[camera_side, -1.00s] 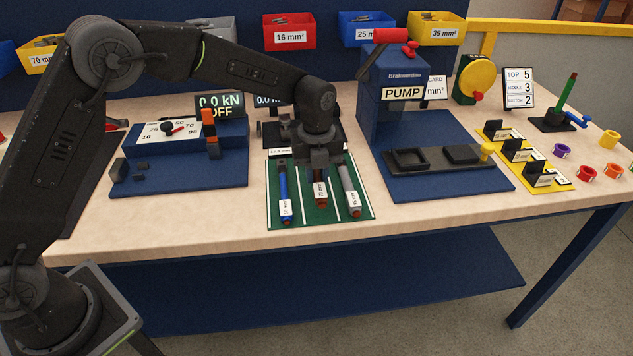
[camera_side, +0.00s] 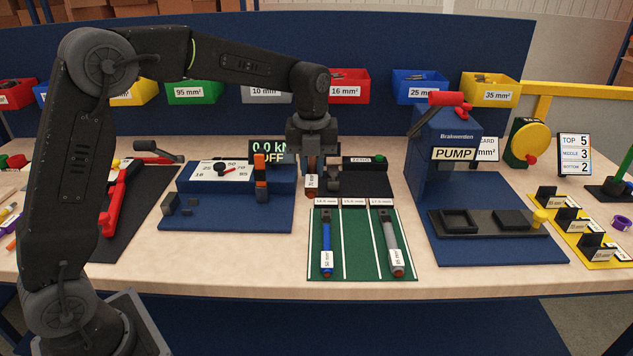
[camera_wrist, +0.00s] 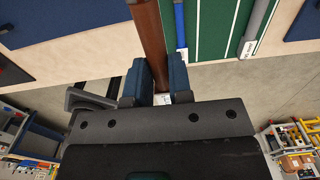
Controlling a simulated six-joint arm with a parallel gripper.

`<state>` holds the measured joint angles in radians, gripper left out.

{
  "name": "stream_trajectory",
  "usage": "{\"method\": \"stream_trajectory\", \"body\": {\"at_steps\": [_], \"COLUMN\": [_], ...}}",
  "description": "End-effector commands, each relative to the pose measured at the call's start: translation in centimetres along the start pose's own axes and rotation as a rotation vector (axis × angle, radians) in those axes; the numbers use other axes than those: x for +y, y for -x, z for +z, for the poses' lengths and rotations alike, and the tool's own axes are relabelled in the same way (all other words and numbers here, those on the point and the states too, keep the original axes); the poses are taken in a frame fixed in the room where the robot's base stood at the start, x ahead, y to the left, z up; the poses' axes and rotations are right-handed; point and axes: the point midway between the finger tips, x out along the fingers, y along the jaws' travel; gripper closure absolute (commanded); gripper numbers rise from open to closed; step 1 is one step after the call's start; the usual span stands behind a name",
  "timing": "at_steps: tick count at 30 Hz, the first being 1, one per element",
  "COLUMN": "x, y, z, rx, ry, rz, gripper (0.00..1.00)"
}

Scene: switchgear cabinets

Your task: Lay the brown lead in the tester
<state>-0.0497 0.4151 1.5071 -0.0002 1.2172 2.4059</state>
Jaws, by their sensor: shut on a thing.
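My gripper (camera_side: 311,158) is shut on the brown lead (camera_side: 311,188) and holds it hanging upright above the bench, behind the green mat. In the wrist view the brown lead (camera_wrist: 147,32) runs up from between the two blue-padded fingers of my gripper (camera_wrist: 155,82). The blue tester (camera_side: 240,217) stands to the left of my gripper, with a dial panel, an orange lever (camera_side: 261,180) and a display (camera_side: 267,150) reading 0.0 kN OFF. Small dark blocks (camera_side: 175,204) sit at its left end. My gripper partly hides the lead's upper end.
The green mat (camera_side: 345,262) holds a blue lead (camera_side: 326,245) and a grey lead (camera_side: 391,245); its middle lane is empty. A black unit (camera_side: 362,181) marked ZERO stands behind it. The blue PUMP press (camera_side: 446,165) is to the right. Coloured bins line the back.

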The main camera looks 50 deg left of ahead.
Motion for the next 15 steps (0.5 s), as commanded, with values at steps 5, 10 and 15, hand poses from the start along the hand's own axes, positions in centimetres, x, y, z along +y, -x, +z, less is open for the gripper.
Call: {"method": "stream_trajectory", "body": {"at_steps": [5,10,15], "x": [0.5,2.9,6.4], "y": [2.5,2.4,2.5], "z": [0.3,1.6,3.2], "rx": [-0.001,0.001,0.0], "ry": [0.033,0.224,0.492], "rz": [0.0,0.001,0.001], "gripper": [1.0,1.0,1.0]}}
